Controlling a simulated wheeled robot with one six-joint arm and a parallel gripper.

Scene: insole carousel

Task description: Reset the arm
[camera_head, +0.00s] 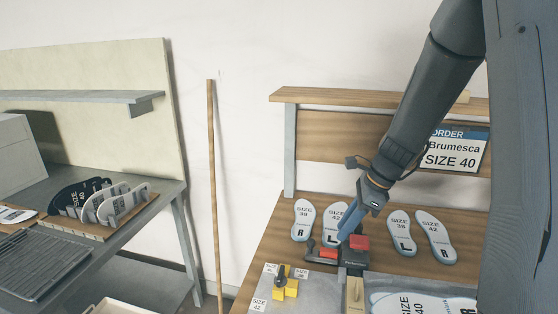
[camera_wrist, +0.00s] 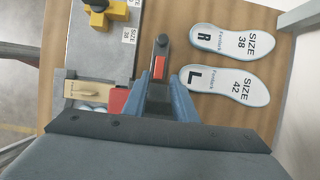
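My gripper (camera_head: 345,232) points down over the bench, in front of the insoles and close to a dark fixture with red blocks (camera_head: 358,242). In the wrist view its two blue fingers (camera_wrist: 161,80) stand apart, with a dark lever with a red pad (camera_wrist: 159,66) showing between and beyond them. I see nothing clearly held. Whether the fingers touch the fixture cannot be told. My arm reaches down from the upper right in the head view.
Insoles marked size 38 (camera_head: 304,220) and size 42 (camera_head: 436,236) lie on the wooden bench (camera_head: 270,245). An order sign (camera_head: 455,150) reads Brumesca SIZE 40. A rack of insoles (camera_head: 108,205) stands at left.

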